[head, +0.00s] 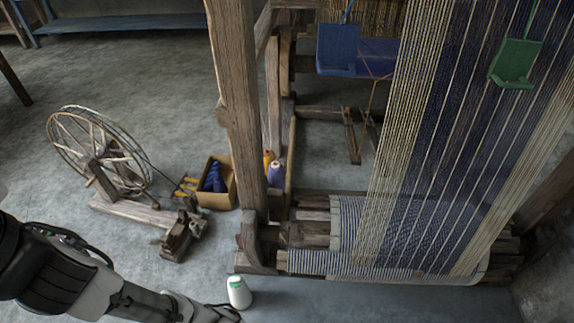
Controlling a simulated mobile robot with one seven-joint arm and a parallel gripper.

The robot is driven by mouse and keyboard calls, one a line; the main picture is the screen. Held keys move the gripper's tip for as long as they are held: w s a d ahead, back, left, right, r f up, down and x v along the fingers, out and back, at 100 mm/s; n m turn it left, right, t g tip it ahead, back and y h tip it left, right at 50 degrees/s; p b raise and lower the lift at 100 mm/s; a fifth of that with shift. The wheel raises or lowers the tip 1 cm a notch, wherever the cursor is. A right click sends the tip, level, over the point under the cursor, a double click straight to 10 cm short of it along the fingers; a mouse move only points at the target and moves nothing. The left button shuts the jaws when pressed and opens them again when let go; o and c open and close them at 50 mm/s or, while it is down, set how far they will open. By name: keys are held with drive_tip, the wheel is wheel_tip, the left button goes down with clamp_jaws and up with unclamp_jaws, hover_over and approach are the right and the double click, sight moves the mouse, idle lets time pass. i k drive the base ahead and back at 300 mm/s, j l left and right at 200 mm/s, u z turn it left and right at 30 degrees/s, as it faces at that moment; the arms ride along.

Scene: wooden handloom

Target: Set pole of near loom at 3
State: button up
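The near loom is a tall wooden frame with a thick upright post (237,110) left of centre. Its sheet of cream and dark blue warp threads (440,130) slopes down to woven striped cloth (370,235) at the base. I cannot tell which part is the pole, and no mark for 3 is legible. My arm comes in from the lower left and runs to the bottom edge. My gripper's fingertips are not visible.
A white cone of thread (239,292) stands near the loom's foot, beside my arm. A spinning wheel (98,150) stands on the left floor. A box with blue yarn (216,184) and a purple cone (275,174) flank the post.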

sight(285, 224)
drive_tip(key=j, duration=0.45)
drive_tip(key=k+j, duration=0.15)
drive_tip(key=j, duration=0.35)
drive_tip(key=j+z, duration=0.1)
drive_tip(key=j, duration=0.35)
drive_tip(key=i+j, duration=0.1)
drive_tip(key=j, duration=0.4)
drive_tip(key=j+z, duration=0.1)
drive_tip(key=j, duration=0.4)
drive_tip(key=i+j+z, duration=0.1)
drive_tip(key=i+j, duration=0.2)
drive_tip(key=i, duration=0.15)
drive_tip(key=i+j, duration=0.35)
drive_tip(key=i+z, duration=0.1)
drive_tip(key=i, duration=0.5)
